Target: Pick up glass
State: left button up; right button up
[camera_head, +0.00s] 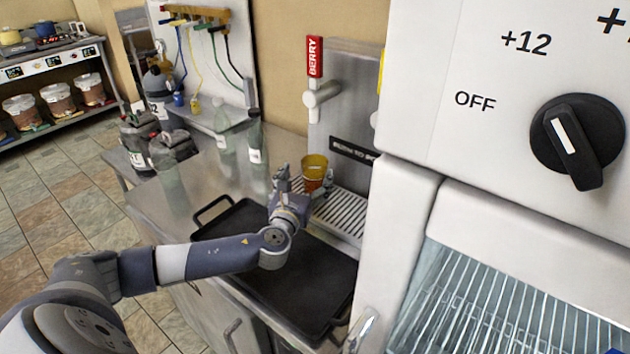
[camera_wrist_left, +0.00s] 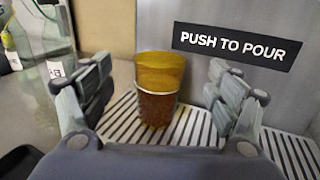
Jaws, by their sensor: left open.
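The glass (camera_head: 314,168) is an amber-orange cup standing upright on the slatted drip tray (camera_head: 345,213) of the drink dispenser (camera_head: 345,120). In the left wrist view the glass (camera_wrist_left: 158,88) shows a pale band and a darker lower half. My left gripper (camera_head: 303,180) is open at the near side of the glass. In the left wrist view its fingers (camera_wrist_left: 158,92) are spread to either side, with the glass between and beyond them, apart from both. My right gripper is not in view.
A black tray with handles (camera_head: 290,265) lies on the steel counter below my left arm. Clear bottles (camera_head: 256,150) stand left of the dispenser. The dispenser's back panel (camera_wrist_left: 215,50) rises close behind the glass. A white appliance (camera_head: 470,60) fills the right side.

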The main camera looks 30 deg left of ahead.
aim_at(314, 162)
pick_arm(q)
jog(key=shift+f+p+x, duration=0.15)
jog(key=shift+p+x, duration=0.2)
jog(key=shift+x, duration=1.6)
jog(key=shift+f+p+x, duration=0.15)
jog(key=shift+p+x, duration=0.2)
jog(key=shift+x, duration=1.55)
jog(key=shift+d, duration=0.1)
jog(key=c, duration=1.6)
jog(key=shift+r, duration=0.1)
grip_shut()
